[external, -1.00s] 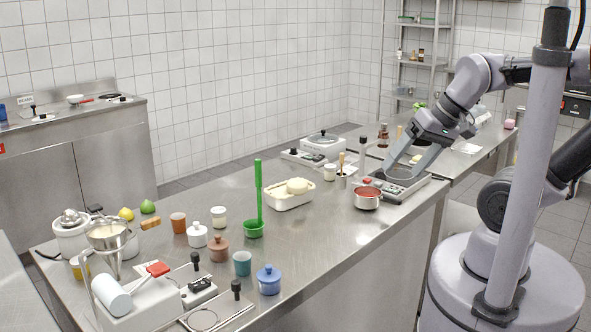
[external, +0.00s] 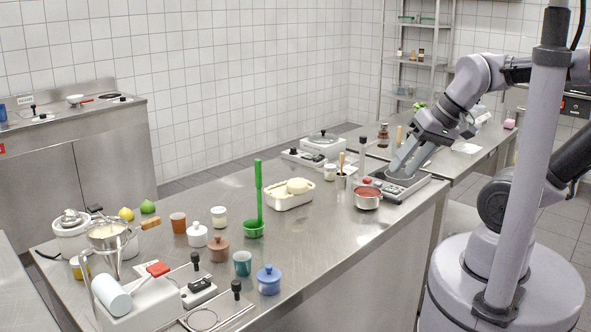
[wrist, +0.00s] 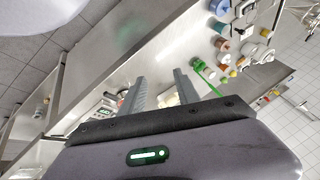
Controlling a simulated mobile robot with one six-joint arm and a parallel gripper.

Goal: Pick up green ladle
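The green ladle (external: 259,192) stands upright on the steel counter in the external view, its bowl down and its long handle up. In the wrist view the ladle (wrist: 206,71) shows small, beyond the right finger. My gripper (external: 397,170) is over the far right part of the counter, near the scale and the red-filled pot, well to the right of the ladle. In the wrist view the two fingers of my gripper (wrist: 159,78) are apart with nothing held between them.
A white tub (external: 290,201) with pale dough stands just right of the ladle. A small pot (external: 367,199) with red contents lies between ladle and gripper. The counter's front strip is fairly clear.

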